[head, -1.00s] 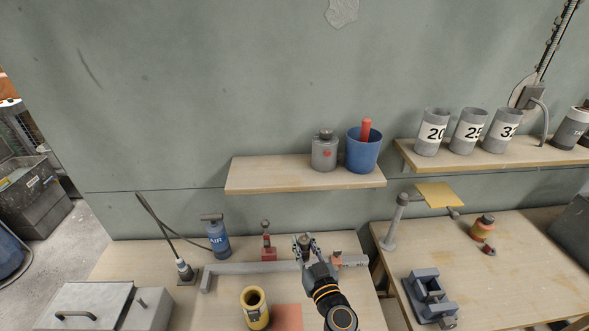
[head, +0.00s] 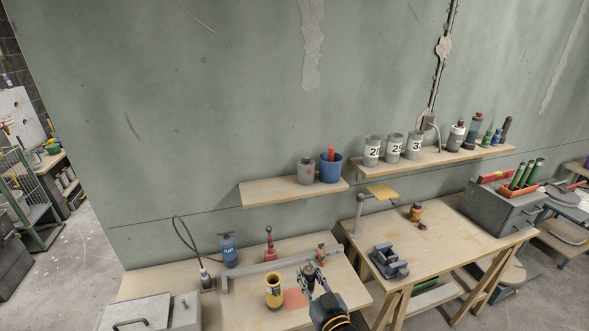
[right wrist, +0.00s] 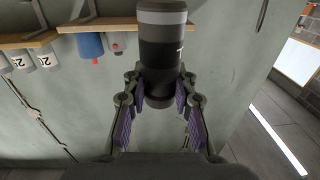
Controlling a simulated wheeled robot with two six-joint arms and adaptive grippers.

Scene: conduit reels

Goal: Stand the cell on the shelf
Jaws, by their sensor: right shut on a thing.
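My right gripper (head: 309,278) is over the left workbench, below and in front of the shelves. In the right wrist view its fingers (right wrist: 160,108) are shut on a dark cylinder (right wrist: 161,50) with a grey band and a partly visible label, apparently the cell. In the head view only a small part of it shows at the fingertips. The left wooden shelf (head: 262,193) holds a grey bottle (head: 306,172) and a blue cup (head: 330,170) at its right end; its left half is bare. My left gripper is not in view.
A second shelf (head: 430,160) on the right holds numbered grey cups (head: 394,147) and several bottles. Below stand a yellow cylinder (head: 273,291), a blue bottle (head: 229,250), a red tool (head: 269,245) and a grey rail (head: 262,268). A vise (head: 388,262) sits on the right bench.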

